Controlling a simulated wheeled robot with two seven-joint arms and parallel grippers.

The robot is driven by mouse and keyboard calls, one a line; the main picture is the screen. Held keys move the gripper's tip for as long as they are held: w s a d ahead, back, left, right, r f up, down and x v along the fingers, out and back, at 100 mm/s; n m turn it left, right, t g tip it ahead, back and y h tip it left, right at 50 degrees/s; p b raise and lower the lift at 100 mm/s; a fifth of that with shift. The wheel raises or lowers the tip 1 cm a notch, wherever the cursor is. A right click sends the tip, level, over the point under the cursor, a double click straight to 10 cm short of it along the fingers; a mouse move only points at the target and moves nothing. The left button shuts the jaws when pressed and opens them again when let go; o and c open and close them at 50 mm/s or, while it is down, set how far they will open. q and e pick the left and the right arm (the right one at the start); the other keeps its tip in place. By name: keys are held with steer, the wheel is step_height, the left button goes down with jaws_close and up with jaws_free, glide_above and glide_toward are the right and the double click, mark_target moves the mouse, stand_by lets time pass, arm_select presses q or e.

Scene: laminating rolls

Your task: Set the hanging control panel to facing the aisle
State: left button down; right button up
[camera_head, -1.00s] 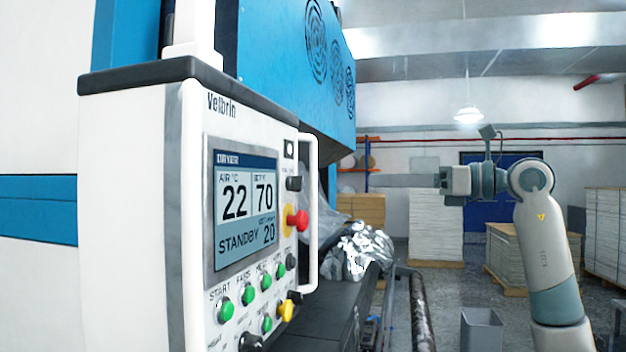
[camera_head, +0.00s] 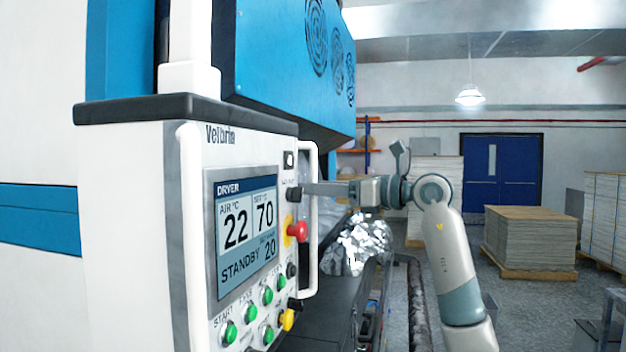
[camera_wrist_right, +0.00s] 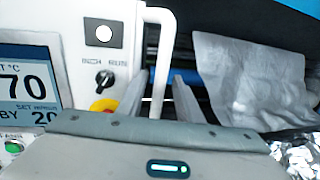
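The hanging control panel (camera_head: 150,200) is a white box with a dark top, at the left of the head view. Its screen (camera_head: 242,225) and buttons face toward me and to the right. White vertical handles run along its front edges. My right gripper (camera_head: 304,188) is at the upper part of the right handle (camera_head: 308,250). In the right wrist view, its fingers (camera_wrist_right: 160,78) are open, one on each side of the handle bar (camera_wrist_right: 163,50), with visible gaps. My left gripper is not in view.
The blue machine (camera_head: 290,60) stands behind the panel. Crumpled silver film (camera_head: 358,245) lies on the machine below my right arm. A pallet stack (camera_head: 528,240) and a blue door (camera_head: 500,165) are farther back at right.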

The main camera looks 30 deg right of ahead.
steer(key=shift+w+a, duration=0.2)
steer(key=shift+w, duration=0.15)
jaws_close()
steer(key=shift+f, duration=0.1)
